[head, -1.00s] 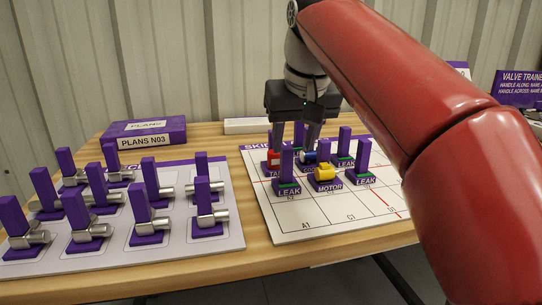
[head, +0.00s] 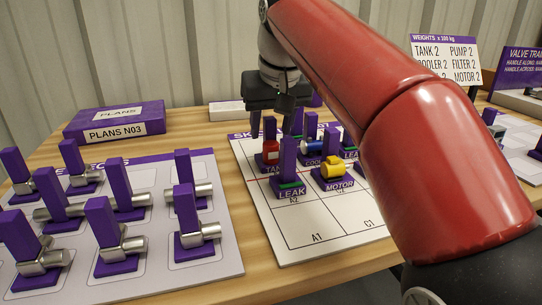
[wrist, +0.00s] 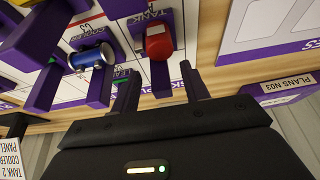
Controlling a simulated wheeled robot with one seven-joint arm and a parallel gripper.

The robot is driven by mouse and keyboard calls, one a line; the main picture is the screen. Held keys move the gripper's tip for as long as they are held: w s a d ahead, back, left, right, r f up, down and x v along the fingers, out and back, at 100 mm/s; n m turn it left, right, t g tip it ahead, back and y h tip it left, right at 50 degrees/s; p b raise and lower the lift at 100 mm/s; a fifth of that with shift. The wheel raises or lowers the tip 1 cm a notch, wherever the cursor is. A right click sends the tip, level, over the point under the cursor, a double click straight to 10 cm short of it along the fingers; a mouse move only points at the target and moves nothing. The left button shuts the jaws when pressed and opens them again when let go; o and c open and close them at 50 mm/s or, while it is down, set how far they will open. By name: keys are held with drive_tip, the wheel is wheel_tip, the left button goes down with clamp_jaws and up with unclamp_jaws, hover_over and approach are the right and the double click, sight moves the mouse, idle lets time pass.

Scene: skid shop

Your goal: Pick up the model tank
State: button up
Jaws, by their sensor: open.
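The model tank (head: 270,150) is a red cylinder on a purple base with an upright purple handle, at the back left of the white skid board (head: 308,236). In the wrist view the red tank (wrist: 159,42) is at top centre, with its label beside it. My gripper (head: 271,124) is open and empty, pointing down at the tank's handle. In the wrist view its two fingers (wrist: 160,75) lie on either side of the purple handle, with a gap to each side. I cannot tell how far down the handle they reach.
A LEAK block (head: 288,170) stands in front of the tank. A blue cooler (head: 312,147) and a yellow motor (head: 332,171) stand to its right. A board of several valve pieces (head: 228,262) is at left. The PLANS box (head: 115,122) is behind. The board's front cells are clear.

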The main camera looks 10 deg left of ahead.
sight(271, 124)
drive_tip(key=x, duration=0.3)
drive_tip(key=shift+b, duration=0.3)
drive_tip(key=shift+r, duration=0.1)
clamp_jaws()
